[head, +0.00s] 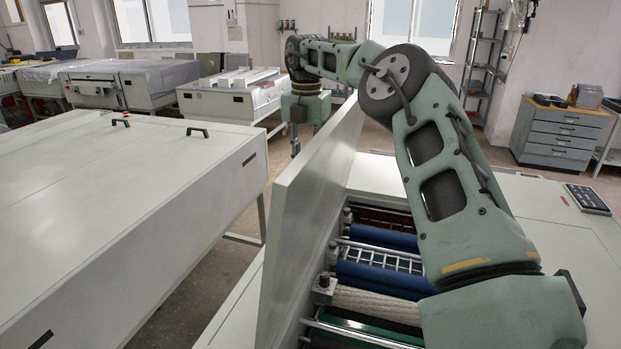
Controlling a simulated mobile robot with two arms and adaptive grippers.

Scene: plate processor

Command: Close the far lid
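The raised lid (312,205) is a long pale grey panel standing steeply up along the left side of the open plate processor (395,178). Rollers show in the opening to its right. My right arm comes in from the lower right, passes over the opening and bends down beyond the lid. My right gripper (295,147) points down on the lid's far left side, near its far end. It is small and dark there, and I cannot tell whether its fingers are open or touch the lid. My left gripper is not in view.
Blue rollers (385,232) and a white roller (375,304) lie exposed in the processor. A control panel (588,199) is on its right top. A long pale machine (120,210) with two black handles stands at left. A drawer cabinet (560,135) stands at back right.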

